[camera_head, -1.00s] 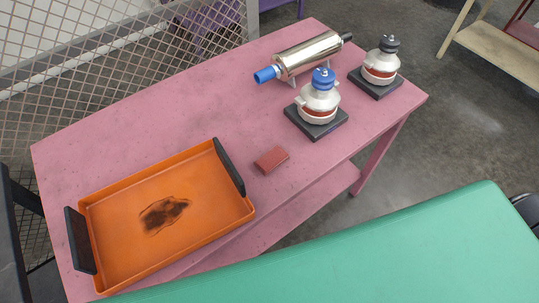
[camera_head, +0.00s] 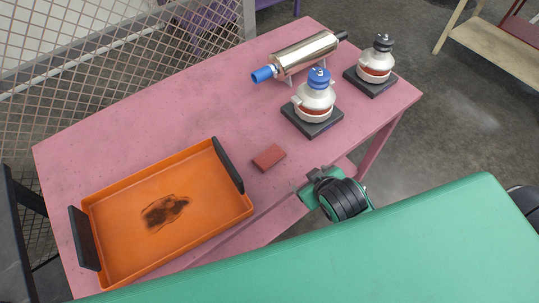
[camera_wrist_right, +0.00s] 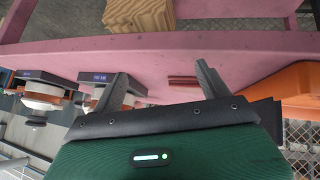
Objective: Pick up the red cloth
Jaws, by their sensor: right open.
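The red cloth (camera_head: 269,158) is a small folded rectangular block lying flat on the pink table, right of the orange tray. In the right wrist view the red cloth (camera_wrist_right: 183,81) shows beyond and between the two fingers, nearer the right-hand one. My right gripper (camera_wrist_right: 160,78) is open and empty, its fingers wide apart and clear of the cloth. In the head view my right arm's green and black end shows at the table's front edge, to the right of and nearer than the cloth. My left gripper is not in view.
The orange tray (camera_head: 118,267) with black handles and a dark stain stands at the left. Two white and red fittings on black bases, one with a blue top (camera_head: 316,99), one with a black top (camera_head: 377,61), and a metal cylinder (camera_head: 308,54) stand farther right. The table's middle is clear.

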